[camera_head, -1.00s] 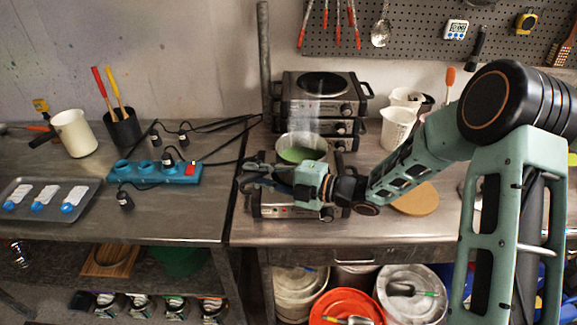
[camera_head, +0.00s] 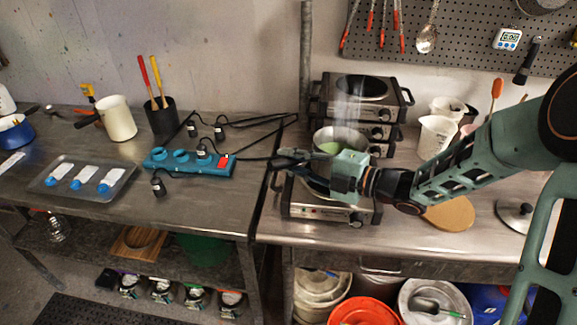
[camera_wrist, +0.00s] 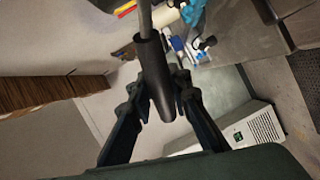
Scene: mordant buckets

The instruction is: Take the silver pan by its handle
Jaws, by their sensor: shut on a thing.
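The silver pan (camera_head: 341,132) with green liquid in it is at the front hotplate (camera_head: 318,209), with steam above it. It appears level and slightly above the hotplate; my gripper hides part of the space between. My gripper (camera_head: 290,160) is at the pan's near left side in the head view, and the handle is mostly hidden there. In the wrist view, my gripper (camera_wrist: 158,88) has its two dark fingers closed on either side of the black handle (camera_wrist: 156,75). The handle's grey metal stem (camera_wrist: 146,20) runs up out of the picture.
Stacked hotplates (camera_head: 360,95) stand behind the pan. A blue power strip (camera_head: 190,162) with black cables lies to the left. White jugs (camera_head: 436,135) and a round wooden board (camera_head: 450,213) are to the right. A tray (camera_head: 45,187) lies far left.

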